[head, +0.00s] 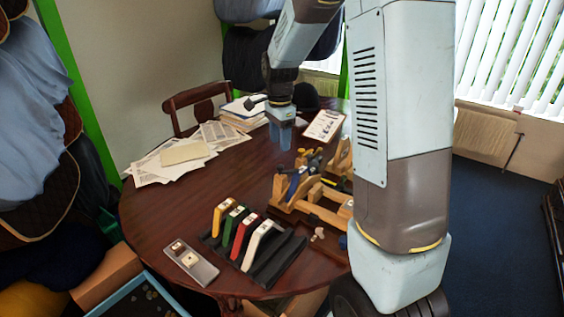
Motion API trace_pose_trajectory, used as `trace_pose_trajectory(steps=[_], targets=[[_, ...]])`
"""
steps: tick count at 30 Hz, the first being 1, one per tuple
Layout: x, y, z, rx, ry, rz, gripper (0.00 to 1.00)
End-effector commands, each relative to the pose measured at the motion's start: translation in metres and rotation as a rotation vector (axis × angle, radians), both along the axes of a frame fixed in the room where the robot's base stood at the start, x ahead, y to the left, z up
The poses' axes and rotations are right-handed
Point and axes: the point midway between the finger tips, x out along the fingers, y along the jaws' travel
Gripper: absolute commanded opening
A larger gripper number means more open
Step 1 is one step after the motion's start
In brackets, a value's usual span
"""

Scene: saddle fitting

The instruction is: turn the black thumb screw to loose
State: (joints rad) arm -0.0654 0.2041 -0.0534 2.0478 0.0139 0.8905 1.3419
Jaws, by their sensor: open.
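A wooden fixture (284,192) stands on the right part of the round dark table, with a dark blue part and small yellow pieces on it. A small black piece (314,160) on its upper part may be the black thumb screw, but it is too small to be sure. How it is turned cannot be told. My gripper (280,138) points down over the table behind and left of the fixture, apart from it. Its bluish fingers look empty. My own arm hides the fixture's right side.
A black rack (283,262) holds yellow, green, red and white arched pieces at the table's front. A grey tray (200,270) lies left of it. Papers (160,165), a book stack (243,115) and a clipboard (325,124) lie at the back. The table's middle is clear.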

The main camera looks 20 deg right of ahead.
Motion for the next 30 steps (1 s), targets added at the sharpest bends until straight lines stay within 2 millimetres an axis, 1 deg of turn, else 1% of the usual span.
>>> trace_pose_trajectory(steps=[1, 3, 9, 15, 19, 28, 30], targets=[[-0.001, 0.000, -0.010, 0.000, 0.003, 0.000, 0.52], [-0.001, 0.000, -0.023, 0.000, 0.004, -0.001, 0.52], [-0.001, 0.000, -0.056, 0.000, 0.003, 0.000, 0.52], [0.000, 0.000, -0.077, 0.000, 0.001, 0.000, 0.52], [-0.001, 0.000, -0.084, 0.000, 0.001, 0.001, 0.52], [0.000, 0.000, -0.085, 0.000, 0.000, 0.001, 0.52], [0.000, 0.000, -0.085, 0.000, 0.000, 0.001, 0.47]])
